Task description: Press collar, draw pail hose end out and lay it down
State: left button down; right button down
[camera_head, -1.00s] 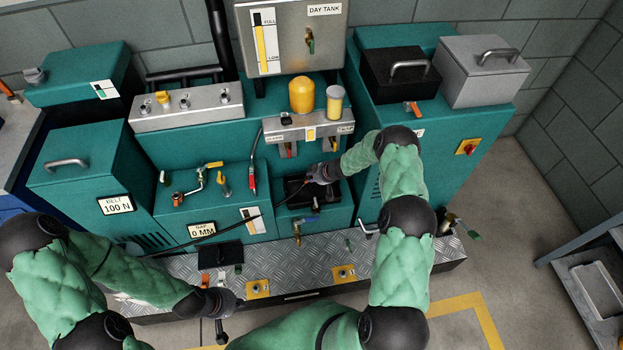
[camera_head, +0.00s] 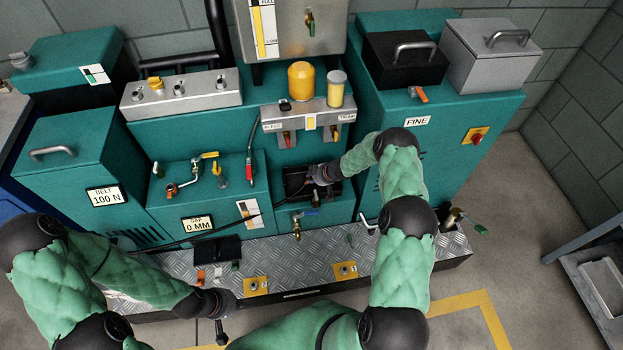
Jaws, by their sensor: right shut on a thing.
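My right gripper (camera_head: 311,179) is at the black open pail (camera_head: 290,194) in the recess below the steel bracket. It is shut on the pail hose end, though the dark fingers hide the end and its collar. A thin black hose (camera_head: 222,228) runs down and left from near this gripper across the front of the teal housing. Whether the hose end is inside the pail or just above it cannot be told. My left gripper (camera_head: 222,306) is low at the front edge of the tread plate, beside a dark handle; its fingers are too dark to read.
A red-gripped hose (camera_head: 249,168) hangs left of the pail. The steel bracket (camera_head: 310,116) with yellow and clear bowls overhangs it. Taps and valves (camera_head: 297,228) stick out below. The tread plate (camera_head: 320,262) has bare room between yellow pads.

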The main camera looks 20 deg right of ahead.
jog(key=c, duration=1.1)
grip_release()
jog(key=shift+r, duration=0.15)
jog(key=v, duration=1.1)
jog(key=shift+s+d+r, duration=0.2)
jog(key=shift+s+r, duration=0.05)
jog(key=shift+r, duration=0.05)
